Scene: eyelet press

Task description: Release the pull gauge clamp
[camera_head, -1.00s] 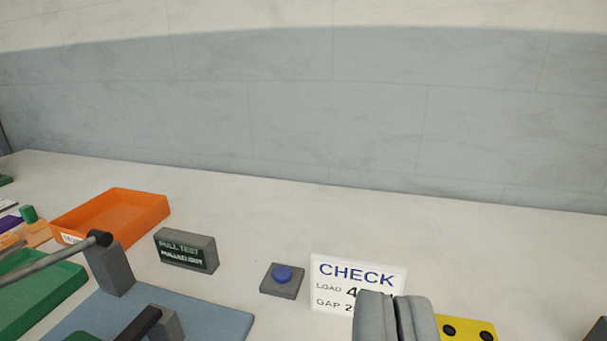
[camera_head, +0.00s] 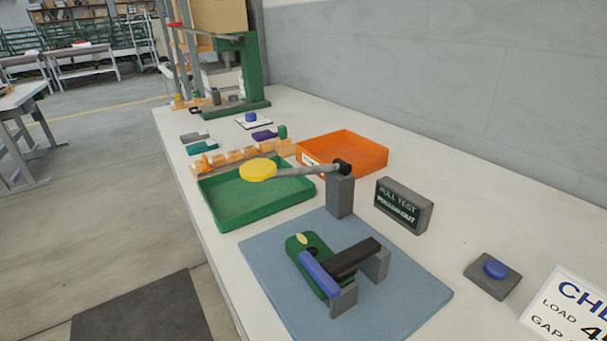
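The pull gauge stands on a blue-grey base plate (camera_head: 400,300). A grey post (camera_head: 340,196) carries a long grey lever (camera_head: 300,170) ending in a yellow disc (camera_head: 258,169), which hangs over the green tray. In front of the post, a green piece with a pale oval end (camera_head: 306,246) lies on the plate. My gripper is out of view.
A dark display (camera_head: 404,206) reading "PULL TEST" stands right of the post. Further right are a blue button (camera_head: 495,269) and a white CHECK card (camera_head: 568,310). Green (camera_head: 225,215) and orange (camera_head: 365,155) trays and a green press (camera_head: 250,75) stand behind. The floor at left is open.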

